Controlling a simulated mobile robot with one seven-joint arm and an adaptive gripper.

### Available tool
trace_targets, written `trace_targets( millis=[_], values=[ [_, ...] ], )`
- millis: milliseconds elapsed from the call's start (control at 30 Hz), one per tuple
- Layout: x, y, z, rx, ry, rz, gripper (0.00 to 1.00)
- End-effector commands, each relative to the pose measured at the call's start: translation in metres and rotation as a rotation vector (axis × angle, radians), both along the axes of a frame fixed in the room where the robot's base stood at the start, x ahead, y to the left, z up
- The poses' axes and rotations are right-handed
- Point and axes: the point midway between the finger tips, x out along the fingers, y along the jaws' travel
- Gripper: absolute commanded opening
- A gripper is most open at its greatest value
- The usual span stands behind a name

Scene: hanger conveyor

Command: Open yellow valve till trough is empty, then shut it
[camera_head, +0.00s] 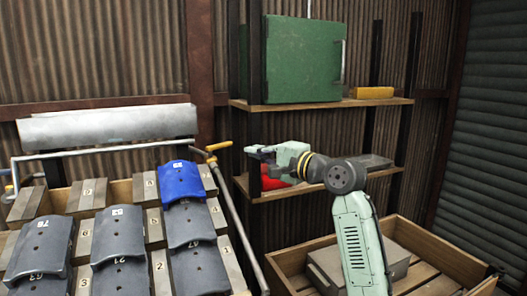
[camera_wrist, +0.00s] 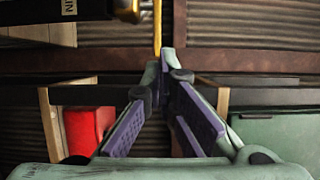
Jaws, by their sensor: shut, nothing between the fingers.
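The yellow valve handle (camera_head: 219,146) sits at the right end of a pale pipe, on the frame of the tile rack in the head view. A long silvery curved piece (camera_head: 110,127), apparently the trough, lies behind the pipe. Its inside is hidden, so I cannot tell how full it is. My gripper (camera_head: 250,149) points left, a little to the right of the yellow handle. In the wrist view my gripper (camera_wrist: 165,58) has its fingertips together with nothing between them. A thin yellow bar (camera_wrist: 157,30) runs up from just beyond the tips; I cannot tell whether they touch.
A blue tile (camera_head: 181,181) and several grey tiles (camera_head: 118,235) lie on the rack. A shelf (camera_head: 315,190) behind my gripper holds a red object (camera_head: 272,181). A green cabinet (camera_head: 300,58) and a yellow block (camera_head: 371,92) stand above. A wooden crate (camera_head: 440,252) is at lower right.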

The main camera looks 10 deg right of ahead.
Motion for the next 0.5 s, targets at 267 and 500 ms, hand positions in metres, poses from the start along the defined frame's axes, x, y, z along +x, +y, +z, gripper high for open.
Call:
trace_targets(
  millis=[267, 500],
  values=[
    [0.044, 0.039, 0.003, -0.003, 0.0, 0.002, 0.0],
    [0.065, 0.057, 0.002, -0.001, -0.001, 0.0, 0.0]
  ],
)
